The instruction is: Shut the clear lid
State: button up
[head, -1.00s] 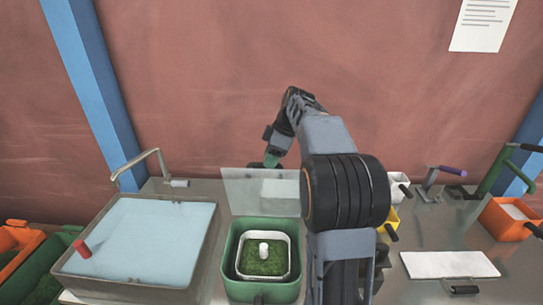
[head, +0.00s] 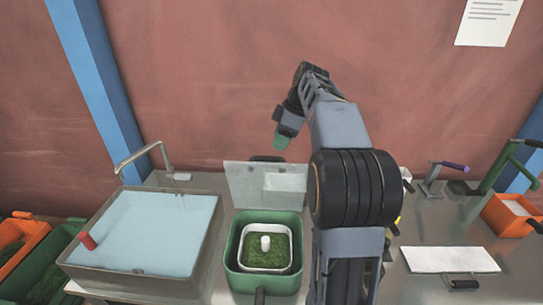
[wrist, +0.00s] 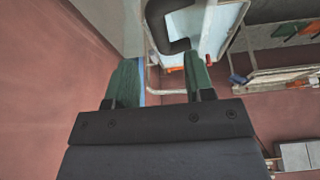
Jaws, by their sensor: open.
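The clear lid (head: 252,186) stands raised at the back of the green box (head: 236,262) in the head view, tilted up and open. A dark handle (head: 267,159) shows at the lid's top edge. The box holds a white-rimmed tray (head: 246,265) of green powder with a white knob (head: 265,243) in its middle. My gripper (head: 281,142) is above and behind the lid's top edge, apart from it. In the wrist view my gripper (wrist: 160,75) has its green fingers spread with nothing between them; a dark curved handle (wrist: 171,30) shows beyond the fingertips.
A basin (head: 205,235) with a pale blue surface and a tap stands left of the box. Orange and green bins (head: 30,240) lie farther left. On the right are a white plate (head: 450,260) and an orange box (head: 508,222). A wall rises close behind.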

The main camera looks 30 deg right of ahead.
send_over(268, 182)
jog(key=w+d, duration=0.3)
notch_tip(268, 182, down, 6)
jog(key=shift+w+a+f, duration=0.1)
jog(key=shift+c, duration=0.3)
grip_shut()
